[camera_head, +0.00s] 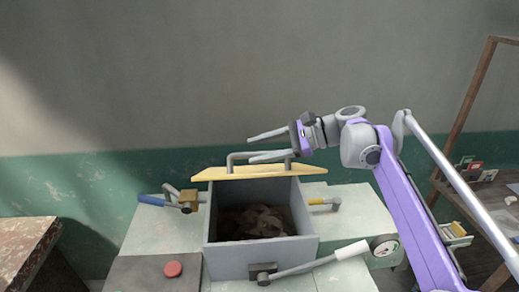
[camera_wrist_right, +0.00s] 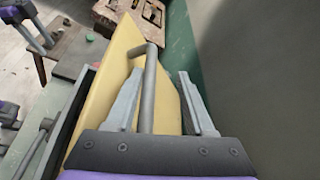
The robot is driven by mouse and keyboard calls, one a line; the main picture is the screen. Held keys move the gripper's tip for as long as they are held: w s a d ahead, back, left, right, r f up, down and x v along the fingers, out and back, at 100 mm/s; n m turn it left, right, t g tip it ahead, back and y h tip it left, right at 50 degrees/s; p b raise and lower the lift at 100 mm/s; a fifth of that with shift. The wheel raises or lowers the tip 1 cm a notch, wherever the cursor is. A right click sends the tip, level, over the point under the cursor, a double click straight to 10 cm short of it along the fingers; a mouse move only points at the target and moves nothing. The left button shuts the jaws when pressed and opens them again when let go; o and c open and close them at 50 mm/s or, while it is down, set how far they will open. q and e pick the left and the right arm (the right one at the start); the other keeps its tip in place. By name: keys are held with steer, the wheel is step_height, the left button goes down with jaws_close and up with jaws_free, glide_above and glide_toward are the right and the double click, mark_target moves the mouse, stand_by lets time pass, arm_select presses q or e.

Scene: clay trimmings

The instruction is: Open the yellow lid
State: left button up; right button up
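The yellow lid (camera_head: 262,172) is tipped up at the back of the grey box (camera_head: 262,256), and its thin edge faces the head camera. The box's inside shows, with brownish clay trimmings (camera_head: 255,222) at the bottom. A grey bar handle (camera_head: 238,157) is on the lid's far side. My right gripper (camera_head: 268,145) is open behind and above the lid. In the right wrist view the handle (camera_wrist_right: 149,85) runs between the spread fingers (camera_wrist_right: 155,88), with a gap at the right finger. A purple and grey part (camera_wrist_right: 35,28) in that view's upper left may be my left gripper; its state is unclear.
A lever with a white grip (camera_head: 350,250) sticks out from the box's front. A blue-gripped lever (camera_head: 152,200) is left and a yellow-gripped one (camera_head: 322,201) right. A red button (camera_head: 173,269) is front left. A wooden table (camera_head: 22,245) stands far left, a shelf (camera_head: 490,200) right.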

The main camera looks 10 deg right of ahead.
steer(key=v, duration=1)
steer(key=shift+d+r, duration=0.1)
steer(key=shift+d, duration=0.25)
